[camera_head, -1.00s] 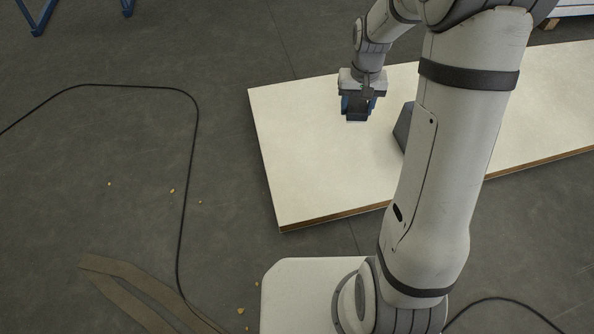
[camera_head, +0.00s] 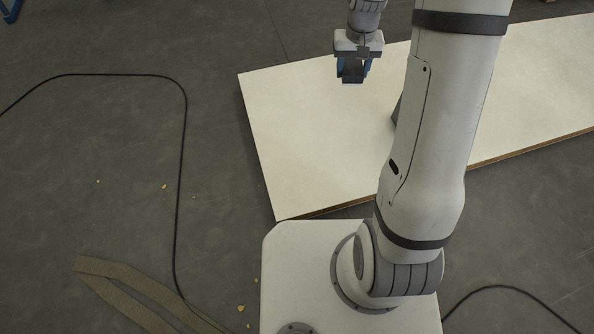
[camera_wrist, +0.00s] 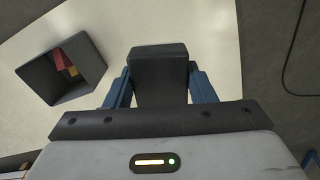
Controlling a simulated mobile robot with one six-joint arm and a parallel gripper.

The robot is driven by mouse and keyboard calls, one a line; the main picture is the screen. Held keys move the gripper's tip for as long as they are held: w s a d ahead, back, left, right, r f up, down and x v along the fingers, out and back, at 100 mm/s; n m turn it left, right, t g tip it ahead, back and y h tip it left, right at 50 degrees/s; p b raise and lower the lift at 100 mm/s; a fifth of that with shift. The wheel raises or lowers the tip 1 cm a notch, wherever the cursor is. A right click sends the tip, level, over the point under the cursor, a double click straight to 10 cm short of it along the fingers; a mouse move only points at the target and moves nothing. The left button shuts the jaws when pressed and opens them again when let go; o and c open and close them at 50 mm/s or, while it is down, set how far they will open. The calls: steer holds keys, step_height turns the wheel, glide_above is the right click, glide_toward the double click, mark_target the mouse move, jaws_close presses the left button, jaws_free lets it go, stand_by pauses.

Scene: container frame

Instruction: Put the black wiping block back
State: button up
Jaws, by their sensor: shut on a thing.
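My gripper (camera_head: 352,70) is above the far part of the pale board (camera_head: 290,140) in the head view. In the wrist view its blue fingers are shut on the black wiping block (camera_wrist: 158,72), one finger at each side. The block appears held clear of the board. A dark open box (camera_wrist: 64,72) stands on the board to the left of the block in the wrist view, with reddish and yellow things inside. In the head view this box is mostly hidden behind my arm, with only a dark edge (camera_head: 396,108) showing.
A black cable (camera_head: 183,150) curves over the grey floor at left. A brown strap (camera_head: 120,285) and small yellow crumbs lie on the floor near my base. The board's near left part is bare.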

steer(key=s+a+f+n, duration=0.1)
steer(key=a+f, duration=0.3)
steer(key=f, duration=1)
steer(key=s+a+f+n, duration=0.1)
steer(key=a+f, duration=0.4)
steer(key=f, duration=0.9)
steer(key=s+a+f+n+b, duration=0.1)
steer(key=s+a+f, duration=0.2)
steer(key=f, duration=1.1)
steer(key=shift+s+a+f, duration=0.1)
steer(key=shift+a, duration=0.5)
steer(key=shift+s+a+f, duration=0.1)
steer(key=shift+a, duration=0.45)
steer(key=shift+f+b, duration=0.65)
steer(key=shift+f, duration=1.2)
